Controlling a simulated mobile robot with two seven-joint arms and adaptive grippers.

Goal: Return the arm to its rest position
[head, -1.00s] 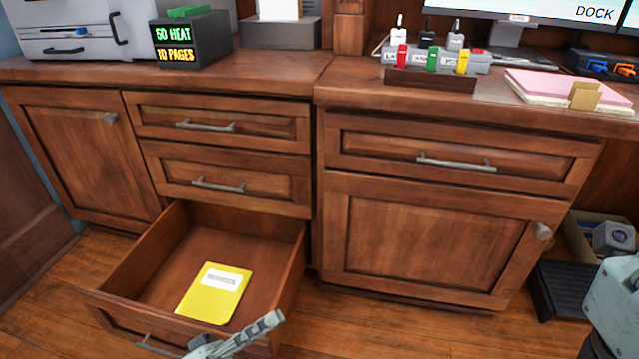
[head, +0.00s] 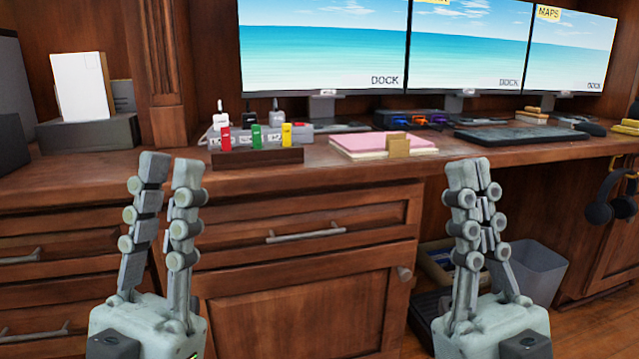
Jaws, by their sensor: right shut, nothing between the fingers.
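My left gripper (head: 172,168) is raised with its fingers pointing up, in front of the drawer fronts at the left of the head view. Its two fingers stand close together with a narrow gap showing lower down; nothing is seen between them, and I cannot tell whether it is fully shut. My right gripper (head: 473,172) also points up, right of the cabinet door. Its fingertips are together and it holds nothing. Both grippers appear at about the same height, apart from each other. The lower open drawer and yellow booklet are out of view.
The desktop carries a labelled strip with coloured USB sticks (head: 256,136), pink papers (head: 375,142), a keyboard (head: 520,133) and monitors (head: 320,48). Headphones (head: 612,198) hang at the right. A grey bin (head: 538,266) stands under the desk. The space between my grippers is clear.

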